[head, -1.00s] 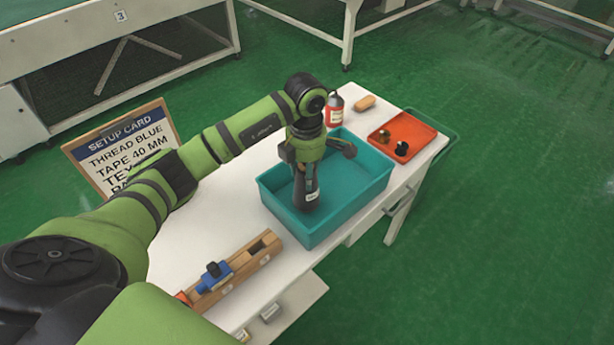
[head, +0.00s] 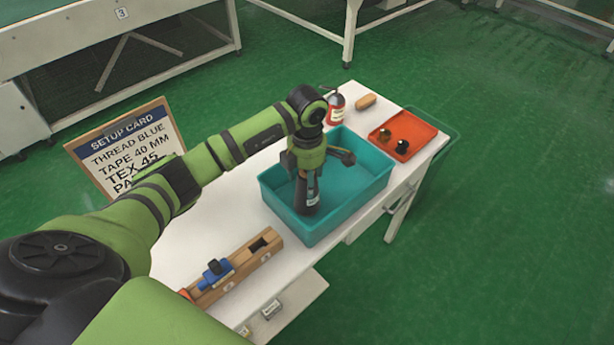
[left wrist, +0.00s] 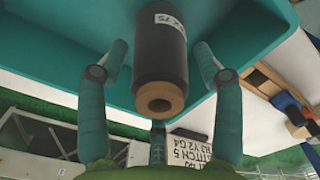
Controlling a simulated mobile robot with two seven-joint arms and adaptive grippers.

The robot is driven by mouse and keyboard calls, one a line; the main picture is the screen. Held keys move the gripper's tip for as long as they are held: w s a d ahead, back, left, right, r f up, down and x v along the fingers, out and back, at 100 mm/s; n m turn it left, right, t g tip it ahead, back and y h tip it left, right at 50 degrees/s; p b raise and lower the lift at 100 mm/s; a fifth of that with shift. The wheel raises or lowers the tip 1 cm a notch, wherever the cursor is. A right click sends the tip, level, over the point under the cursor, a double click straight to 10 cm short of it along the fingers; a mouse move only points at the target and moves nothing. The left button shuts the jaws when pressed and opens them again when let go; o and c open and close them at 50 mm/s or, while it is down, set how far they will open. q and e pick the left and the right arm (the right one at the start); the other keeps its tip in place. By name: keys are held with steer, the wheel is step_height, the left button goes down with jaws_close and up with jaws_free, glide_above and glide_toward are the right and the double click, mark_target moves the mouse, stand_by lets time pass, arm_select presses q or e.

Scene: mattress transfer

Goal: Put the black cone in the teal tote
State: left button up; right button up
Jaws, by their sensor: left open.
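The black cone (head: 306,198), with a white label, is inside the teal tote (head: 345,222), near its left side. The left wrist view shows the cone (left wrist: 160,62) with its tan core end facing the camera. My left gripper (head: 308,178) is over the tote. In the left wrist view its fingers (left wrist: 161,55) are open, one on each side of the cone, with gaps visible. The cone's base is partly hidden by the tote wall. My right gripper is not in view.
An orange tray (head: 425,139) with a brown and a black item is right of the tote. A red bottle (head: 335,108) and a tan block (head: 366,101) stand behind. A wooden rack (head: 240,262) with a blue item is in front. A setup card (head: 125,146) stands at left.

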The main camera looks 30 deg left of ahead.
arm_select(q)
step_height(320, 180, up, 12)
steer(key=b, duration=0.3)
